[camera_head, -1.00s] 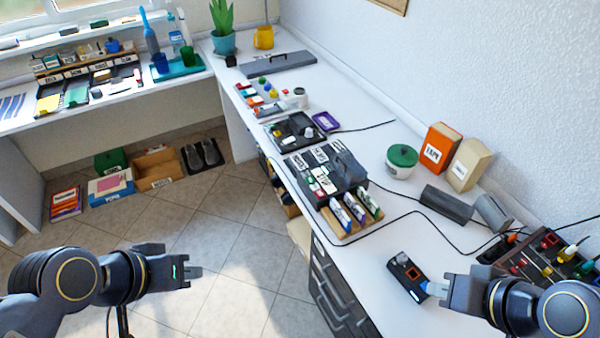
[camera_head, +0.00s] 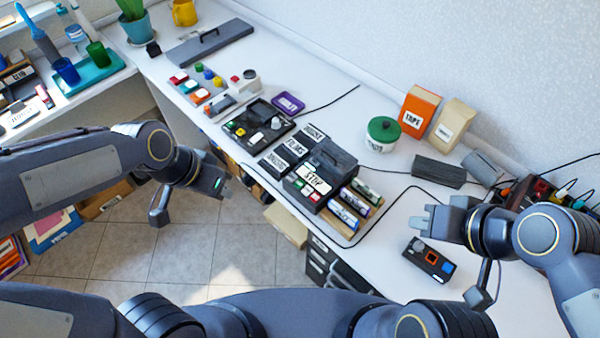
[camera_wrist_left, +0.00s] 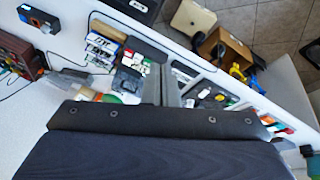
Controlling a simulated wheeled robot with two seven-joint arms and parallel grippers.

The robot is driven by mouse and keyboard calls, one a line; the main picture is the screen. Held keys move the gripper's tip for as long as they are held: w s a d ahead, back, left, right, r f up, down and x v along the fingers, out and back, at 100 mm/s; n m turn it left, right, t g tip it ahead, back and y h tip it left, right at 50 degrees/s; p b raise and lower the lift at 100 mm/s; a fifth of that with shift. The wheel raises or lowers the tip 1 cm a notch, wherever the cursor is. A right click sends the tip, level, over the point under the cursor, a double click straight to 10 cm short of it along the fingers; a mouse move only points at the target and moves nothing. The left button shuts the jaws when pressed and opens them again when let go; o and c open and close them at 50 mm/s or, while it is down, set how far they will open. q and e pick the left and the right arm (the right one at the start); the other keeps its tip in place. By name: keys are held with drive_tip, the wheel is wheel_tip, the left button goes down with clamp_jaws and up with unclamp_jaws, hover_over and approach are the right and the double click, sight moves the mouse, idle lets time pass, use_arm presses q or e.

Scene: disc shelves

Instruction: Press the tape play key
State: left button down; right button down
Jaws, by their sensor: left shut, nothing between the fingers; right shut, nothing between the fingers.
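A dark tape machine (camera_head: 332,158) stands on the white counter, with a STOP label and small white, green and red keys (camera_head: 302,188) on its near side. Which key is play cannot be read. The machine also shows in the left wrist view (camera_wrist_left: 127,79), partly hidden by my gripper. My left gripper (camera_head: 218,185) is shut and empty, left of the machine and apart from it, near the counter's front edge. My right gripper (camera_head: 420,218) is shut and empty, to the right of the machine, above a small black box (camera_head: 430,258) with an orange-framed square and a blue button.
Labelled cases (camera_head: 292,148) stand left of the machine, and upright cartridges (camera_head: 355,203) stand at its right. A black panel with knobs (camera_head: 258,126) lies further left. A green-lidded jar (camera_head: 383,132) and an orange TAPE box (camera_head: 419,108) stand behind. A black cable crosses the counter.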

use_arm(q)
drive_tip(key=w+d+f+m+y+p, duration=0.2)
drive_tip(key=w+d+f+m+y, duration=0.3)
drive_tip(key=w+d+f+m, duration=0.25)
drive_tip(key=m+t+y+p, duration=0.25)
drive_tip(key=m+t, duration=0.35)
drive_tip(key=m, duration=0.4)
hover_over(302, 186)
drive_tip(key=f, duration=0.1)
drive_tip(key=shift+y, duration=0.25)
wheel_tip(302, 186, down, 8)
drive_tip(key=b, duration=0.5)
drive_tip(key=shift+r+b, duration=0.2)
drive_tip(key=shift+b, duration=0.1)
drive_tip(key=shift+f+n+b, duration=0.25)
drive_tip(key=shift+f+b, duration=0.3)
drive_tip(key=shift+f, duration=0.1)
drive_tip(key=shift+f+b, duration=0.4)
drive_tip(key=shift+b, duration=0.05)
